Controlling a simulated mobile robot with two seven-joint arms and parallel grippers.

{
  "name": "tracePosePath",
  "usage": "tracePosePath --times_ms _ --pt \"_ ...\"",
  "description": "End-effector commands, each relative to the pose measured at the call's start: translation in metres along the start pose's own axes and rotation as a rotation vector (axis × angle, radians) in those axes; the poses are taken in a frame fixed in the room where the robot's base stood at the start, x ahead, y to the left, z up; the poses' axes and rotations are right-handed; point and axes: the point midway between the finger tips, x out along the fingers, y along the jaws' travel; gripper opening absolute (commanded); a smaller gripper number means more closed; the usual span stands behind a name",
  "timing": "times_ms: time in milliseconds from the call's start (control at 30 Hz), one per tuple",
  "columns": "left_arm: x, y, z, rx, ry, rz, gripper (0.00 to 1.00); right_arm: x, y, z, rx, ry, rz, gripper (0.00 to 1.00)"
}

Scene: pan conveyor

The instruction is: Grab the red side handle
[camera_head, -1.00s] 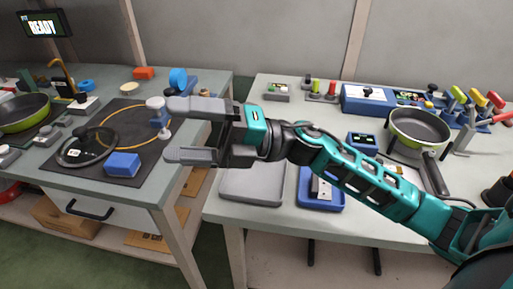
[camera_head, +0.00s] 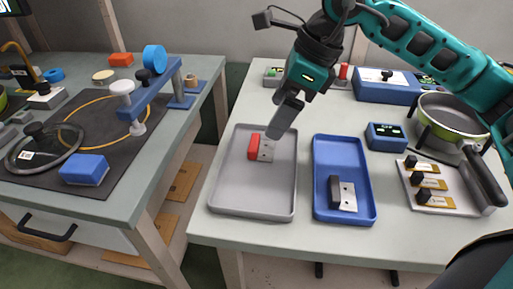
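The red side handle (camera_head: 253,146) is a red block on a small grey metal bracket (camera_head: 267,149). It lies in the upper middle of the grey tray (camera_head: 232,207) on the right table. My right gripper (camera_head: 283,122) comes in from the upper right and points down, with its fingertip just above and right of the bracket in the picture. It looks apart from the handle, but the depth gap is hard to judge. Its fingers overlap in this view, so its opening cannot be told. My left gripper is not in view.
A blue tray (camera_head: 323,211) beside it holds a black-handled bracket (camera_head: 346,196). A pan (camera_head: 448,115) stands at the right, behind a plate with several small black-and-gold parts (camera_head: 421,183). A blue display box (camera_head: 386,137) sits near it. A gap separates the left table.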

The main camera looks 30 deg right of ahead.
Motion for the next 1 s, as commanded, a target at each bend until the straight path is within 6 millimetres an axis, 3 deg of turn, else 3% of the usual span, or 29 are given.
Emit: tracePosePath --times_ms 100,367,700,933,1000 --pt "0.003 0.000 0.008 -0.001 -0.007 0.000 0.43 0.022 0.000 -0.001 0.001 0.000 0.003 0.94" --pt "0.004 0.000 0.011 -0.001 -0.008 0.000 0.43 0.038 -0.001 0.000 0.001 -0.002 0.001 0.94" --pt "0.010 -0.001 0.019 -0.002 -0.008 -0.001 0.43 0.084 -0.004 0.000 0.000 -0.003 0.004 0.94" --pt "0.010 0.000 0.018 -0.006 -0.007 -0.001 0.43 0.086 -0.004 0.000 0.001 -0.003 0.002 0.94" --pt "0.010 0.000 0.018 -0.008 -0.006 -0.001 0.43 0.086 -0.004 0.000 0.001 -0.003 0.002 0.89"
